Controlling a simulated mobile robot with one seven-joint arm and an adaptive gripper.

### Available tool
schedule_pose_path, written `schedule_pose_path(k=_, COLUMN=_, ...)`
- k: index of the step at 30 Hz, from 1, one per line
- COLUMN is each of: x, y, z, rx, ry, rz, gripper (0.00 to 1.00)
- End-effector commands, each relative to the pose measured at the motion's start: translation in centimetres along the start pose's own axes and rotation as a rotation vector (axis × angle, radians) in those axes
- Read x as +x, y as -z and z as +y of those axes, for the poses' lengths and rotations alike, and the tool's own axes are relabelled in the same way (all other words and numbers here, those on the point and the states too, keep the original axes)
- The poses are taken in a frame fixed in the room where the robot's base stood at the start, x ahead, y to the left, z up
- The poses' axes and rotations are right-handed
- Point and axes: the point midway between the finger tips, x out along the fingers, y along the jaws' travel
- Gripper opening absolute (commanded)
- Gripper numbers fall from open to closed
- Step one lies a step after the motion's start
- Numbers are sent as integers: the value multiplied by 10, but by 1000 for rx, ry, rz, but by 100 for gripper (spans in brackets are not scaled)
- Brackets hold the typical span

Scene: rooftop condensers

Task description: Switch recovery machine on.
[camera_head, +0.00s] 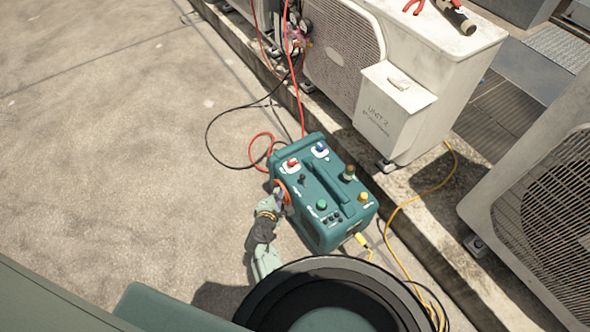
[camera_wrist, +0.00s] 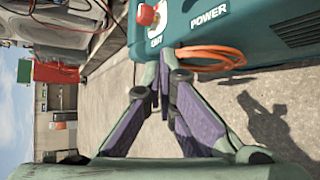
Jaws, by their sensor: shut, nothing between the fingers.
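The recovery machine (camera_head: 345,232) is a teal box with a carry handle and several coloured knobs on top, standing on the concrete. In the wrist view its side (camera_wrist: 262,25) shows the words OUT and POWER, with a red knob (camera_wrist: 147,14) by OUT. No power switch shows clearly in either view. My gripper (camera_head: 281,196) is at the machine's left side in the head view, low beside its top edge. In the wrist view the fingers (camera_wrist: 164,68) are together and empty, just short of the machine. I cannot tell whether they touch it.
An orange hose loop (camera_wrist: 238,55) hangs close to my fingertips. Red and black hoses run from the machine to a white condenser (camera_head: 455,85). A yellow cable (camera_head: 392,215) lies on the right. A second condenser (camera_head: 545,230) stands at far right. Open concrete (camera_head: 110,150) lies left.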

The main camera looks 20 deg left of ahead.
Motion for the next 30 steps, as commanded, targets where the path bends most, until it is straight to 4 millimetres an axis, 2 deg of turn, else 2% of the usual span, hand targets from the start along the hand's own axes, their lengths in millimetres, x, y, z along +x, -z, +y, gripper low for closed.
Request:
schedule_pose_path(k=10, x=0, y=0, z=-2, rx=-6, ry=2, rz=0, gripper=0)
schedule_pose_path(k=14, x=9, y=0, z=-1, rx=-5, ry=1, rz=-2, gripper=0)
schedule_pose_path(k=17, x=24, y=0, z=-1, rx=-5, ry=0, rz=-2, gripper=0)
schedule_pose_path(k=28, x=102, y=1, z=-3, rx=-4, ry=1, rz=-1, gripper=0)
schedule_pose_path(k=29, x=103, y=-3, z=-1, rx=-4, ry=3, rz=-2, gripper=0)
schedule_pose_path(k=30, x=94, y=-13, z=2, rx=-2, ry=4, rz=-2, gripper=0)
